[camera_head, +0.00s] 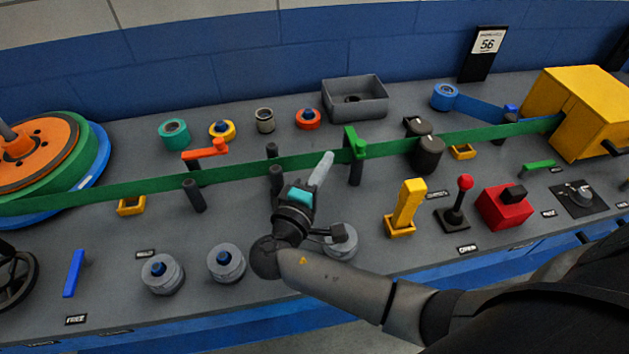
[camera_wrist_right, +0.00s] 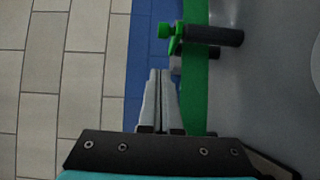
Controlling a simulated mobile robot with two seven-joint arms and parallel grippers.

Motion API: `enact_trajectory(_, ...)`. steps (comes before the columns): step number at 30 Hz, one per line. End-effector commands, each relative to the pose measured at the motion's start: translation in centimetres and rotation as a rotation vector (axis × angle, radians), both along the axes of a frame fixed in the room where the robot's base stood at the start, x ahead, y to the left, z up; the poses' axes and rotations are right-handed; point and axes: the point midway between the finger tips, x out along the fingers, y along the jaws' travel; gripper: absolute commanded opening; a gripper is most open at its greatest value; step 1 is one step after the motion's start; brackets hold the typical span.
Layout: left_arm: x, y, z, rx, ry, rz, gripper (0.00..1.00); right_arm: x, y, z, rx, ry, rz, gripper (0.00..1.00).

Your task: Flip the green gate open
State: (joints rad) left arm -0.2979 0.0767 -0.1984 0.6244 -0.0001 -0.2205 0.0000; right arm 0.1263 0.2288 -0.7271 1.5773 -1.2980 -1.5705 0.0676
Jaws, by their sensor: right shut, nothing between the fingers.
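The green gate (camera_head: 357,146) is a small green bar on a dark post, at the green belt in the middle of the bench. It reaches back across the belt's upper edge. In the right wrist view the green gate (camera_wrist_right: 172,36) is just ahead of the fingertips, with its dark post to the right. My right gripper (camera_head: 325,160) is shut and empty, in front of the belt and a little left of the gate, with a visible gap. In the right wrist view my right gripper (camera_wrist_right: 158,75) points toward the gate. My left gripper is out of view.
The green belt (camera_head: 240,170) runs from the reel (camera_head: 40,150) to the yellow box (camera_head: 585,105). An orange gate (camera_head: 208,149) and dark posts stand along it. A yellow block (camera_head: 407,203) and red-knobbed lever (camera_head: 461,195) stand right of my arm.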

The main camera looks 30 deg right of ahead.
Motion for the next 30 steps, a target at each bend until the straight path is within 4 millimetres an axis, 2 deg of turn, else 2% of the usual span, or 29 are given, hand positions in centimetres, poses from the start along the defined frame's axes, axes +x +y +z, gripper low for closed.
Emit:
enact_trajectory(2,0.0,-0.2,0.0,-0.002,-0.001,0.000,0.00,1.1,-1.4,0.1,-0.004,-0.002,-0.001,0.00)
enact_trajectory(6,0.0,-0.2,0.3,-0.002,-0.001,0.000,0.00,0.8,-3.4,0.0,-0.003,0.002,0.001,0.00)
enact_trajectory(10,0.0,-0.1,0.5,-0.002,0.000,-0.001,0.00,0.7,-4.5,-0.1,-0.001,0.001,0.002,0.00)
enact_trajectory(30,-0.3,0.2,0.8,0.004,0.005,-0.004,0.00,0.3,-5.4,-0.1,-0.002,0.003,0.034,0.00)
